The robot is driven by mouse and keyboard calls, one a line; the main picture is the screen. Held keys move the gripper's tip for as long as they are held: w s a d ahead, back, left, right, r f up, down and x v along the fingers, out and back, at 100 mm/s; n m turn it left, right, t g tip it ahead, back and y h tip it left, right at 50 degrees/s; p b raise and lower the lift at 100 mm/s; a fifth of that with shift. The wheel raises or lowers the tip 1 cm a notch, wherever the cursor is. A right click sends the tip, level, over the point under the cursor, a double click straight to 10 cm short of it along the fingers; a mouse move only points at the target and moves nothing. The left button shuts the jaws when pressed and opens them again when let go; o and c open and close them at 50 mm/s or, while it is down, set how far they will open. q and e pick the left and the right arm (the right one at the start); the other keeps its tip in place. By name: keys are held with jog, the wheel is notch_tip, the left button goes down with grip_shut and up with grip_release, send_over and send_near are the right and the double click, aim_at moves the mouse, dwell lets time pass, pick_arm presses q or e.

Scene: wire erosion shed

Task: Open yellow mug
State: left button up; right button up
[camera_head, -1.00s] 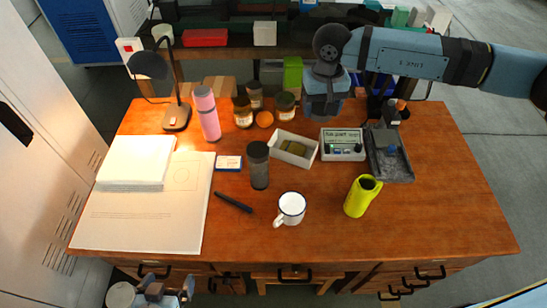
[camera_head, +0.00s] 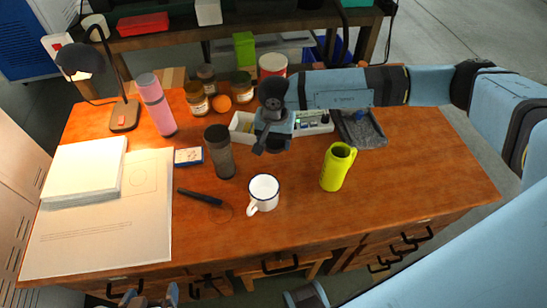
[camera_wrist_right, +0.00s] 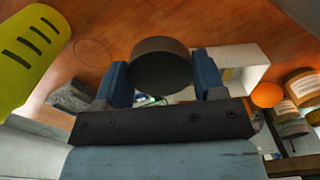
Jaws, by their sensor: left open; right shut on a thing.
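The yellow mug (camera_head: 335,170) stands upright on the wooden table, right of the white mug. Its top looks open with a dark inside, and its handle is at the right. Part of it shows at the left edge of the wrist view (camera_wrist_right: 25,60). My right gripper (camera_wrist_right: 160,85) is shut on a dark round lid-like piece (camera_wrist_right: 160,62), held between its two blue fingers. In the head view the right gripper (camera_head: 264,140) is left of the yellow mug, above the table near the white box; the held piece is hard to make out there. My left gripper (camera_head: 150,295) is open at the bottom edge, partly cut off.
A white mug (camera_head: 263,193), a dark grey shaker (camera_head: 219,152) and a black pen (camera_head: 200,197) stand or lie nearby. A white open box (camera_head: 240,124) and a grey tray (camera_head: 365,132) are behind. The table's right front is clear.

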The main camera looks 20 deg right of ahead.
aim_at(274, 165)
notch_tip(274, 165, down, 9)
jog(key=shift+f, duration=0.1)
dwell(0.3)
jog(key=shift+f, duration=0.15)
jog(key=o, duration=1)
jog(key=shift+r, duration=0.25)
notch_tip(274, 165, up, 12)
jog(key=shift+f, duration=0.1)
